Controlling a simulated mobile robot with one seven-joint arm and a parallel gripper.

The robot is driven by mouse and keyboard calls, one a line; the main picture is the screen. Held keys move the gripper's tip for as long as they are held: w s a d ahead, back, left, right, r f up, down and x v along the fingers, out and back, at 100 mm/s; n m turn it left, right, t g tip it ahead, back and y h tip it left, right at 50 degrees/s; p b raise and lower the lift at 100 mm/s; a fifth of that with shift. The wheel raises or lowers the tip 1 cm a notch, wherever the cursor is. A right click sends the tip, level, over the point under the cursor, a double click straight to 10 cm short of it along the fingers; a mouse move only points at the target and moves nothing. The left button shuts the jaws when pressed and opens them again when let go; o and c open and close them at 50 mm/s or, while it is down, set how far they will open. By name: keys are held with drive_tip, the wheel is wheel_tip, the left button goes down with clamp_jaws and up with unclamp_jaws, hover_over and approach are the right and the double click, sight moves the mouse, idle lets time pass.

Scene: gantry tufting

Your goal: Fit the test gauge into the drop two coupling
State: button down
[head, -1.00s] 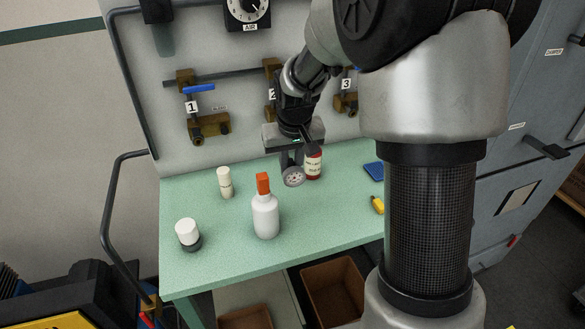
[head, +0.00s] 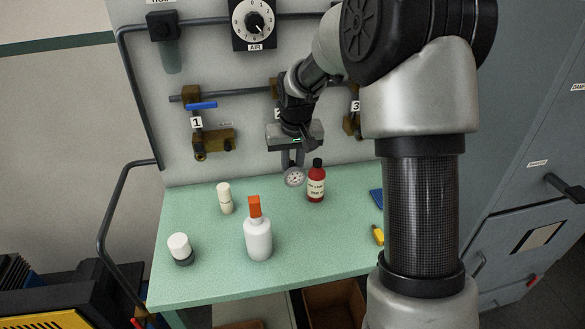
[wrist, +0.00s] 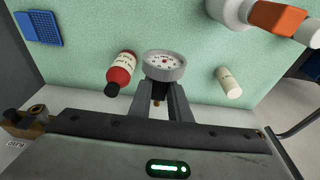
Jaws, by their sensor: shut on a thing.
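The test gauge (head: 294,177) is a small round dial with a pale face and grey rim. My gripper (head: 292,158) is shut on it and holds it above the green bench, in front of the panel. In the wrist view the gauge (wrist: 164,65) sits between the fingertips, face showing, with a brass stem below it between the fingers. The drop two coupling is hidden behind my arm; only part of the number 2 label (head: 278,114) shows. Drop 1 (head: 214,139) with its blue lever is to the left, and drop 3 (head: 352,124) is partly behind my arm.
On the green bench (head: 200,270) stand a red bottle (head: 316,184) close to the gauge's right, a white bottle with orange cap (head: 258,238), a cream bottle (head: 225,198) and a white-topped jar (head: 180,248). A blue pad (head: 376,198) and yellow item (head: 377,235) lie right.

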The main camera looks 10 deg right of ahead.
drive_tip(key=shift+w+p, duration=0.85)
drive_tip(key=shift+w, duration=1.65)
drive_tip(key=shift+w+r+p, duration=0.1)
drive_tip(key=shift+w+p, duration=0.45)
drive_tip(key=shift+w, duration=0.95)
idle(0.7)
drive_tip(key=c, duration=1.6)
unclamp_jaws()
drive_tip(key=shift+s, duration=0.15)
drive_tip(key=shift+o, duration=0.2)
drive_tip(key=v, duration=1.7)
drive_tip(key=shift+r+b, duration=0.2)
drive_tip(key=shift+b, duration=0.15)
drive_tip(key=shift+s, duration=0.1)
